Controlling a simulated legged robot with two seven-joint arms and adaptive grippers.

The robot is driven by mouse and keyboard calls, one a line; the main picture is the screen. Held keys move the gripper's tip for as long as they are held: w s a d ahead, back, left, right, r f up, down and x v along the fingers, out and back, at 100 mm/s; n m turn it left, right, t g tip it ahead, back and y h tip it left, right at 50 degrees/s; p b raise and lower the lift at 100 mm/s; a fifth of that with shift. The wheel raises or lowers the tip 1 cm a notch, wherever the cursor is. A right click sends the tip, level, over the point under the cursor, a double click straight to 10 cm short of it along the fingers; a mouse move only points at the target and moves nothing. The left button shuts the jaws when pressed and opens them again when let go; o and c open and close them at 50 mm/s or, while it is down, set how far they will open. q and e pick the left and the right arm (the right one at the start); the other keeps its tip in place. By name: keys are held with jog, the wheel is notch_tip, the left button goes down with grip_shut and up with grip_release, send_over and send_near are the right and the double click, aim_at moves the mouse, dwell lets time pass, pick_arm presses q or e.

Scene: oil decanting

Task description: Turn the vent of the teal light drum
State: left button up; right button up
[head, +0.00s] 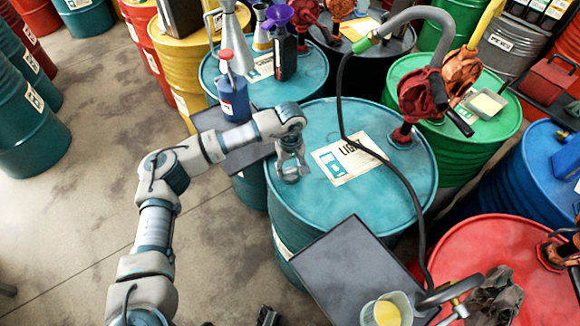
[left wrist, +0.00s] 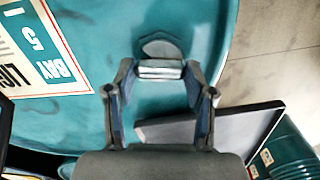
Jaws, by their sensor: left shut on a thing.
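The teal light drum (head: 325,120) stands in the middle of the head view, with a white label (head: 350,160) on its lid. My left gripper (head: 291,170) points down at the left part of this lid, near the rim.
A red hand pump (head: 420,95) with a dark hose stands on the lid's right side. A dark tray (head: 355,270) adjoins the drum's front. A blue bottle (head: 233,98) stands on another dark tray behind my left arm.

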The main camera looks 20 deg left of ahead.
aim_at(291, 169)
pick_arm(q)
jog(key=o, duration=1.2)
jog(key=shift+c, duration=0.2)
jog(key=shift+r, duration=0.1)
notch_tip(291, 169, up, 12)
